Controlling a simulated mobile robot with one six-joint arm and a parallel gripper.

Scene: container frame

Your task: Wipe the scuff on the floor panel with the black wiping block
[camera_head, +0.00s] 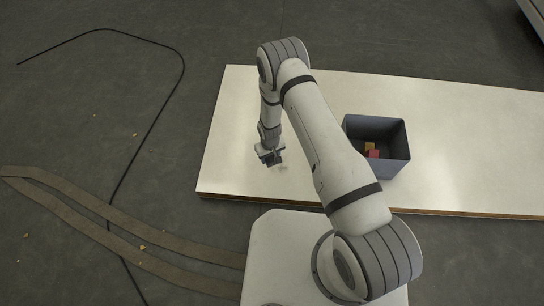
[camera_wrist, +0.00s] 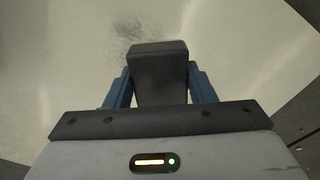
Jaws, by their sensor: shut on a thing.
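My gripper (camera_head: 271,157) is over the left part of the pale floor panel (camera_head: 236,103). In the wrist view, its two blue fingers are shut on the black wiping block (camera_wrist: 158,62), one finger on each side. The scuff (camera_wrist: 128,30) is a dark speckled smudge on the panel, just beyond the block's far end in the wrist view. The block covers part of that area. I cannot tell whether the block touches the panel. In the head view, a faint mark shows just below and right of my gripper.
A grey open bin (camera_head: 394,144) stands on the panel to the right of my arm, with red and yellow-orange pieces inside. A brown strap (camera_head: 110,222) and a black cable (camera_head: 148,127) lie on the dark floor at left. The panel's right part is clear.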

